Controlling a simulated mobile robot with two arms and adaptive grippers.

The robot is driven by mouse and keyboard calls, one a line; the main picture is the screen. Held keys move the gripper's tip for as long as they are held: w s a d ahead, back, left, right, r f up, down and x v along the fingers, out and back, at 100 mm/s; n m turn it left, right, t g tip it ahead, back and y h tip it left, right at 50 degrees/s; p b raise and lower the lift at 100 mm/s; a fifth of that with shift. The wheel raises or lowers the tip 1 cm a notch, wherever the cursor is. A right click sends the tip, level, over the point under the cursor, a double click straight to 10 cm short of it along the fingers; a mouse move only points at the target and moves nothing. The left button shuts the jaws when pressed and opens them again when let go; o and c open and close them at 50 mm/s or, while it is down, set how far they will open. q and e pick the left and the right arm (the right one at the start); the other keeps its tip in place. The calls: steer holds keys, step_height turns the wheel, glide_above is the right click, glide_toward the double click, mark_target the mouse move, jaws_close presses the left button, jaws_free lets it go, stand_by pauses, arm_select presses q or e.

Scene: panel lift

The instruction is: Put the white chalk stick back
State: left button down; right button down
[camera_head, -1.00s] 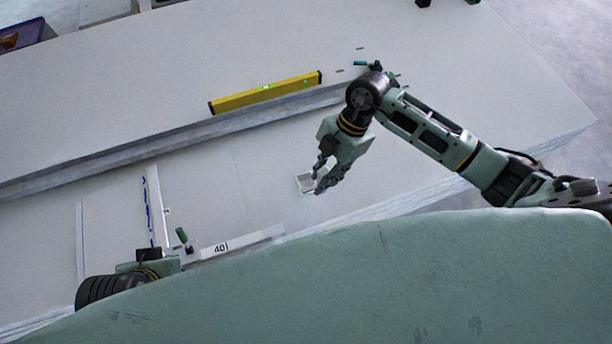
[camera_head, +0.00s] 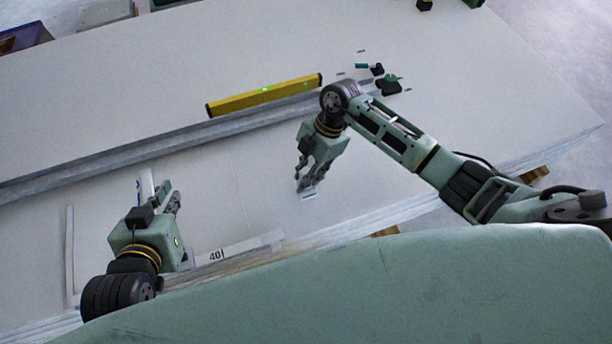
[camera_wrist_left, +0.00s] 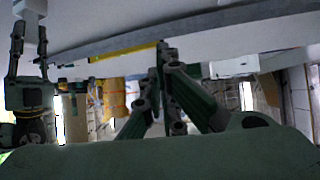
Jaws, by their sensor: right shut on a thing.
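No white chalk stick can be made out with certainty. My right gripper (camera_head: 304,184) points down over the near panel. It is shut on a small whitish box-like thing (camera_head: 308,195), mostly hidden by the fingers. In the left wrist view my right gripper (camera_wrist_left: 29,50) shows at the left edge with a pale block (camera_wrist_left: 29,8) at its fingertips. My left gripper (camera_head: 170,197) is above the near panel at the left, beside a thin white strip (camera_head: 146,186). Its fingertips lie close together in the left wrist view (camera_wrist_left: 163,52); whether they touch is unclear.
A yellow spirit level (camera_head: 265,95) lies on the far panel (camera_head: 200,70), behind the long raised edge (camera_head: 160,145). A strip marked 40 (camera_head: 238,248) lies near the front edge. Small green and black items (camera_head: 386,84) lie beyond my right arm. The middle is clear.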

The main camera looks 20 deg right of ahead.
arm_select(q)
steer(key=shift+w+d+r+t, duration=0.1)
steer(key=shift+w+r+t, duration=0.15)
steer(key=shift+r+t, duration=0.1)
arm_select(e)
steer(key=shift+f, duration=0.2)
steer(key=c, duration=1.5)
jaws_free()
steer(key=shift+f, duration=0.15)
steer(key=shift+c, duration=0.2)
arm_select(q)
steer(key=shift+w+r, duration=0.1)
